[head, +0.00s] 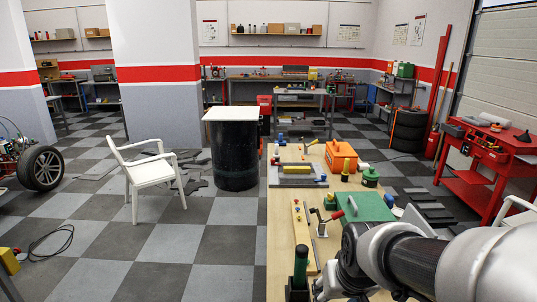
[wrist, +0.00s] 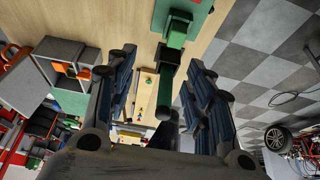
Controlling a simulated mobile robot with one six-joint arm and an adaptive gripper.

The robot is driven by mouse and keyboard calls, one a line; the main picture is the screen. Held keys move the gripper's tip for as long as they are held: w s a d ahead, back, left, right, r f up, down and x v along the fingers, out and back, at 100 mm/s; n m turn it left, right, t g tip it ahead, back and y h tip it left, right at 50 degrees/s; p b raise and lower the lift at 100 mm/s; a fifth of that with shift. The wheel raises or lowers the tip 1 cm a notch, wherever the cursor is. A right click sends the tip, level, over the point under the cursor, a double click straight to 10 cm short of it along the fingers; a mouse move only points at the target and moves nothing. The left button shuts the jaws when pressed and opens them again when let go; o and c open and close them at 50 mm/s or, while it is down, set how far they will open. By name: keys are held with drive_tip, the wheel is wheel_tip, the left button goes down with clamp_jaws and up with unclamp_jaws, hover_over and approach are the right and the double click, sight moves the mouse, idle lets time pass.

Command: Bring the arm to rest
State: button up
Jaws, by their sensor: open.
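My arm reaches in from the lower right of the head view, over the wooden workbench (head: 283,222). My gripper (head: 322,288) is low at the bench's near end, partly cut off by the frame. In the wrist view my gripper (wrist: 160,65) has its two dark, blue-padded fingers spread apart with a clear gap. A green and black upright tool (wrist: 170,66) shows in that gap, and I cannot tell how deep it lies. In the head view a green-handled tool (head: 300,264) stands just left of my gripper. Nothing is visibly held.
A green case (head: 368,207), an orange box (head: 340,156) and a grey plate with a yellow block (head: 298,172) crowd the bench. A white chair (head: 155,172) and a black drum (head: 234,155) stand left. A red cart (head: 490,160) stands right. Checkered floor at left is mostly free.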

drive_tip(key=s+r, duration=0.2)
drive_tip(key=s, duration=0.6)
drive_tip(key=s+r, duration=0.3)
drive_tip(key=s, duration=0.6)
drive_tip(key=shift+d+r, duration=0.25)
drive_tip(key=shift+d, duration=0.2)
drive_tip(key=shift+w, duration=0.1)
drive_tip(key=shift+c, duration=0.5)
